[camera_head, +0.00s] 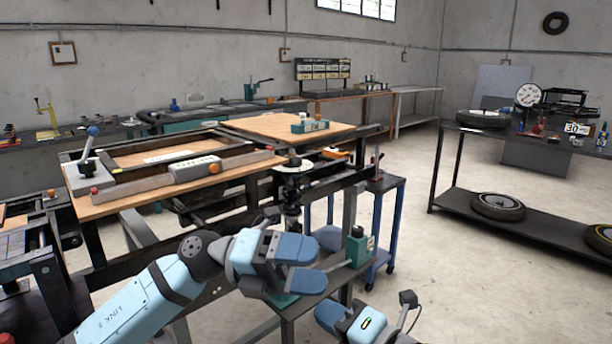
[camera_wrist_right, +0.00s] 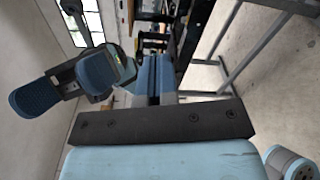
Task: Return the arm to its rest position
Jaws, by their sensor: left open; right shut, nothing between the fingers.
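My left arm (camera_head: 150,300) reaches in from the lower left of the head view. Its gripper (camera_head: 305,265) is open and empty, with two blue padded fingers apart, in front of the workbench frame. My right gripper (camera_head: 345,316) is low at the bottom edge of the head view, to the right of and below the left one, and partly cut off. In the right wrist view the right gripper's blue fingers (camera_wrist_right: 154,78) are together with nothing between them. The left gripper's blue fingers (camera_wrist_right: 70,85) show at the left of that view, apart from the right gripper.
A wooden-topped workbench (camera_head: 130,207) with a lever clamp (camera_head: 88,165) stands behind my left arm. A blue cart (camera_head: 388,235) stands close behind the grippers. A black shelf table (camera_head: 540,225) with wheels is at right. Open floor (camera_head: 480,290) lies at lower right.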

